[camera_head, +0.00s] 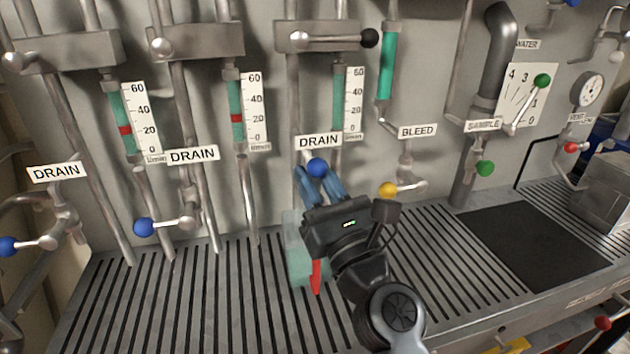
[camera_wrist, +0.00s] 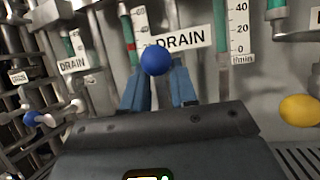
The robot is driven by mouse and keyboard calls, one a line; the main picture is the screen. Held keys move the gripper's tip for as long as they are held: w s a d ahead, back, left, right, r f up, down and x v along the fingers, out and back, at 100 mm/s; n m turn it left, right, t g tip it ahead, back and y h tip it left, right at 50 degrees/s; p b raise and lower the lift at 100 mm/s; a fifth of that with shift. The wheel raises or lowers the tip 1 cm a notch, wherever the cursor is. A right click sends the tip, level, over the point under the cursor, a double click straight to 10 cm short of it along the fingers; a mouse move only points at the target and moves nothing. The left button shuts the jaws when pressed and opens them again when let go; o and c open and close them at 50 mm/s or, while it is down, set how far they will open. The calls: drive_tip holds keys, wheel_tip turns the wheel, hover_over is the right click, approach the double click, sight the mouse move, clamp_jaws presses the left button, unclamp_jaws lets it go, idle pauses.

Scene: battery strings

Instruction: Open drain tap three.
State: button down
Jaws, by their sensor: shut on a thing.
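The rightmost of three taps marked DRAIN has a blue ball knob (camera_head: 317,167) just under its label (camera_head: 319,141). My gripper (camera_head: 320,182) reaches it from the front, with one blue finger on each side. In the wrist view the same blue knob (camera_wrist: 155,61) sits at the fingertips, between and slightly beyond them. My gripper (camera_wrist: 158,88) is shut on this tap's handle. The fingers and gripper body hide most of the lever and valve body, so I cannot tell its exact angle.
Two other drain taps have blue knobs, the middle one (camera_head: 143,227) and the far-left one (camera_head: 7,246), both pointing left. A yellow bleed knob (camera_head: 388,190) is close on the right. A slotted grey tray (camera_head: 170,300) lies below.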

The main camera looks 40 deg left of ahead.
drive_tip(key=shift+w+r, duration=0.1)
drive_tip(key=shift+r, duration=0.4)
drive_tip(key=c, duration=1.2)
unclamp_jaws()
drive_tip(key=shift+d+f, duration=0.15)
drive_tip(key=shift+f, duration=0.15)
drive_tip(key=b+v, duration=0.1)
drive_tip(key=v, duration=0.6)
drive_tip(key=shift+s+d, duration=0.25)
